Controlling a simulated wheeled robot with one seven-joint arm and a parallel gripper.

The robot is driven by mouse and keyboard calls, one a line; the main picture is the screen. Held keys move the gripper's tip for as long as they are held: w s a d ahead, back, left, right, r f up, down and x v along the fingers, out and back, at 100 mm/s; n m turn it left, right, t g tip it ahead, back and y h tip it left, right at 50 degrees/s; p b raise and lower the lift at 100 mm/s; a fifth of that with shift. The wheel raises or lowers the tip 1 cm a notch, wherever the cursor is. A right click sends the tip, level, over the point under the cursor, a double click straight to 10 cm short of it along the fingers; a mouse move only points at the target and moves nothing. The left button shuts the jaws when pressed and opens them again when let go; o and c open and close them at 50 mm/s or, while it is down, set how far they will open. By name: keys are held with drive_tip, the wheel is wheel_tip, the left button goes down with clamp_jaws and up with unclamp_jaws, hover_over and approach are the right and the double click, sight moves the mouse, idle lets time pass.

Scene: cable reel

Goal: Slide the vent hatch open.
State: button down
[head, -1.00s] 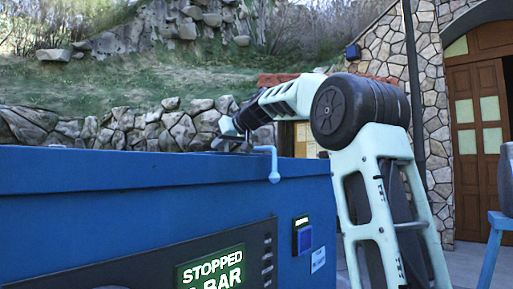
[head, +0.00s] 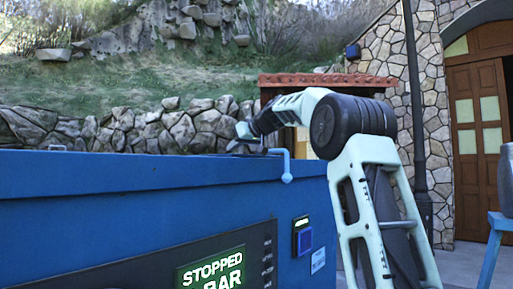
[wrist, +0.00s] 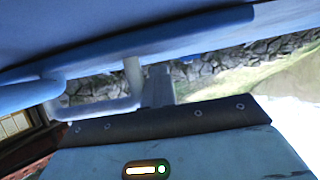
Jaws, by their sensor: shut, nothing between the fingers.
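The blue machine (head: 130,185) fills the lower left of the head view. Its top is seen nearly edge-on, so the vent hatch cannot be made out there. A light-blue bent handle (head: 287,166) stands at the top edge near the right corner and hangs over the front. My gripper (head: 240,148) is shut and low over the machine's top, just left of the handle. In the wrist view, the handle (wrist: 100,108) lies close beside my grey fingers (wrist: 157,85), below a blue slab (wrist: 130,42). Whether fingers and handle touch cannot be told.
A lit display (head: 211,272) reads STOPPED and BAR. A blue button (head: 304,240) sits on the front's right side. A blue stool (head: 500,222) stands far right, near a wooden door (head: 480,130). A stone wall runs behind.

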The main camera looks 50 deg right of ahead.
drive_tip(key=shift+w+d+p, duration=0.15)
drive_tip(key=shift+d+p, duration=1.95)
drive_tip(key=shift+d, duration=3.15)
drive_tip(key=shift+a+r+p, duration=0.25)
drive_tip(key=shift+a+r, duration=0.3)
drive_tip(key=shift+r, duration=0.2)
drive_tip(key=shift+a+r+p, duration=0.2)
drive_tip(key=shift+a+r, duration=0.3)
drive_tip(key=shift+r, duration=0.25)
drive_tip(key=shift+s+b, duration=0.5)
drive_tip(key=s+b, duration=0.1)
drive_tip(key=s, duration=0.2)
drive_tip(key=s+r+b, duration=0.1)
drive_tip(key=s+b, duration=0.1)
drive_tip(key=s, duration=0.2)
drive_tip(key=s+r+b, duration=0.1)
drive_tip(key=s+b, duration=0.1)
drive_tip(key=s, duration=0.2)
drive_tip(key=shift+d, duration=0.2)
drive_tip(key=shift+s, duration=0.1)
